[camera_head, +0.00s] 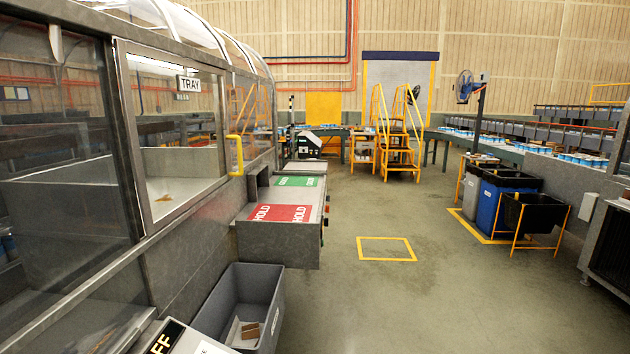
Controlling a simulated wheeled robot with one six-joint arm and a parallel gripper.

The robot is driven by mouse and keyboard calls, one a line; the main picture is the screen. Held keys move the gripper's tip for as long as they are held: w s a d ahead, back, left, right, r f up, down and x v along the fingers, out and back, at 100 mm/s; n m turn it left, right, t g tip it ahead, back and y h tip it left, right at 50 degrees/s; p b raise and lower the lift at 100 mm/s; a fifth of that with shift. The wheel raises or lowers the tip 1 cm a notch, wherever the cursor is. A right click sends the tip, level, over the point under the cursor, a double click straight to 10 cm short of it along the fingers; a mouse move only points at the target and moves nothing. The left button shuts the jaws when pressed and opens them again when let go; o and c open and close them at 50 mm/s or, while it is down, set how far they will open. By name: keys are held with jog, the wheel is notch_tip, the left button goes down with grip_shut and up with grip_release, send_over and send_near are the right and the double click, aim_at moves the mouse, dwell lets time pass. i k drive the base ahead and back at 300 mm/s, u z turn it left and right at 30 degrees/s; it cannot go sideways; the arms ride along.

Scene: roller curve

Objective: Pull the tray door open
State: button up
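A yellow handle (236,155) stands upright at the door's right edge. Through the panel I see a grey interior with a small tan piece at the bottom. My gripper does not show in this view, so its place relative to the handle cannot be seen.
A shelf with a red HOLD panel (280,213) and a green panel (300,181) juts out right of the door. A grey bin (243,300) stands below. Dark bins (532,212) stand at right. The floor (400,300) between is clear.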

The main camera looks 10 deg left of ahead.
aim_at(184, 84)
jog(key=i, duration=1.65)
jog(key=u, duration=1.1)
jog(key=i, duration=0.95)
jog(key=u, duration=1.2)
jog(key=i, duration=0.25)
jog(key=u, duration=0.2)
